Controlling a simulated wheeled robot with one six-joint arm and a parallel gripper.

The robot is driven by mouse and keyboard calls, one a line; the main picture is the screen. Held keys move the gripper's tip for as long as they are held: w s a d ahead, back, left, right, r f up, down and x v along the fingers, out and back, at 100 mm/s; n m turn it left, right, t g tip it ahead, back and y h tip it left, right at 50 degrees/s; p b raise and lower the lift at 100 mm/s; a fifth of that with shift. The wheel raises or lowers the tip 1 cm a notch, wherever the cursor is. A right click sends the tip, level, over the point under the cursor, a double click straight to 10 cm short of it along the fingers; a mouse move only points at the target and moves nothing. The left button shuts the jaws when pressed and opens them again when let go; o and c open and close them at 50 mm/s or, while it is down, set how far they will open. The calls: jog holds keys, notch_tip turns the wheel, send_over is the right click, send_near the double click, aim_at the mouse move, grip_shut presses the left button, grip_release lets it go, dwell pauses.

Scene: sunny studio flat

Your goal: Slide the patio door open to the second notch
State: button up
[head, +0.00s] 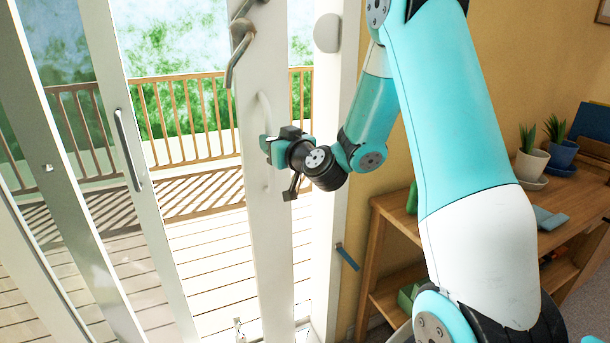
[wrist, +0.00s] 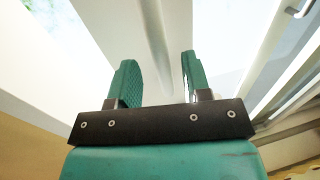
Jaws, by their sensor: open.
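The patio door (head: 270,230) is a white-framed glass panel beside the right-hand jamb, with a deck showing through the glass. A slim white pull handle (head: 264,108) stands upright on its frame. My gripper (head: 268,147) is at this handle, partly covering its lower part. In the wrist view the open green fingers (wrist: 156,82) have the pale handle bar (wrist: 153,40) showing between them. I cannot tell whether either finger touches it. The notches cannot be made out.
Bent metal hooks (head: 240,50) sit on the door frame above my gripper. Other white-framed panels stand at left, one with a grey handle (head: 128,150). A wooden shelf unit (head: 385,212) with potted plants (head: 532,158) stands at right. A blue strip (head: 347,257) is low beside the jamb.

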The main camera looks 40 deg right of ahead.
jog(key=s+a+b, duration=0.1)
jog(key=s+b, duration=1.1)
jog(key=shift+s+b, duration=0.3)
jog(key=shift+b, duration=0.1)
jog(key=shift+a, duration=0.1)
jog(key=s+a+f+n+g+y, duration=0.3)
jog(key=a+f+g+y, duration=0.15)
jog(key=a, duration=0.45)
jog(key=s+a+f+n+g+y, duration=0.25)
jog(key=a+f+g, duration=0.3)
jog(key=a, duration=0.35)
jog(key=s+a+f+n+g, duration=0.1)
jog(key=s+a+f+g, duration=0.15)
jog(key=s, duration=0.25)
jog(key=s+a+f+n+g+h, duration=0.1)
jog(key=s+g, duration=0.2)
jog(key=s, duration=0.2)
jog(key=s+a+f+n+g, duration=0.1)
jog(key=s+a+f+g, duration=0.15)
jog(key=s, duration=0.25)
notch_tip(320, 180, up, 21)
jog(key=p, duration=2)
jog(key=shift+w+d+p, duration=0.2)
jog(key=shift+w+p, duration=0.15)
jog(key=shift+w, duration=0.1)
